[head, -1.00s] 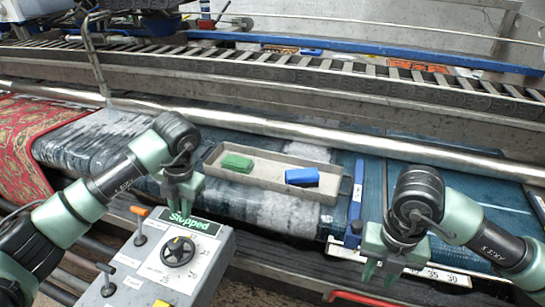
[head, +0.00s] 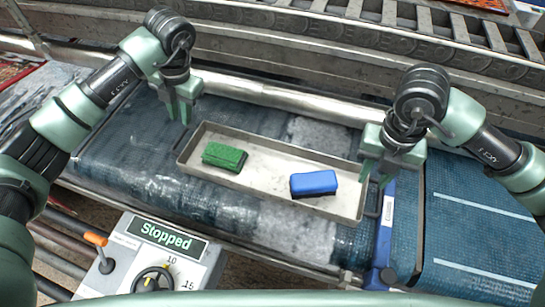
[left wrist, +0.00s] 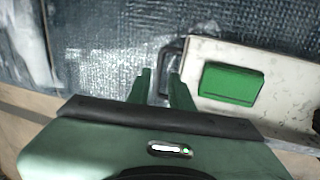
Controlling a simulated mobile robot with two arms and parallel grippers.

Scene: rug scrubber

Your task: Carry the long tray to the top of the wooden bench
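The long tray (head: 272,157) is a shallow grey metal box lying on the wet blue belt. It holds a green brush or block (head: 224,157) at its left and a blue one (head: 314,183) at its right. My left gripper (head: 184,113) is above the tray's left end. In the left wrist view its fingers (left wrist: 161,75) are apart, with the tray's dark end handle (left wrist: 163,68) seen between them; contact is not clear. My right gripper (head: 376,180) is at the tray's right end, with its fingers apart, near the handle there. I see no wooden bench.
A control box marked "Stopped" (head: 168,236) with a knob and orange-tipped lever stands in front at the left. A metal roller bar (head: 270,94) and a slatted rail run behind the tray. A blue bar (head: 384,232) lies right of the tray.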

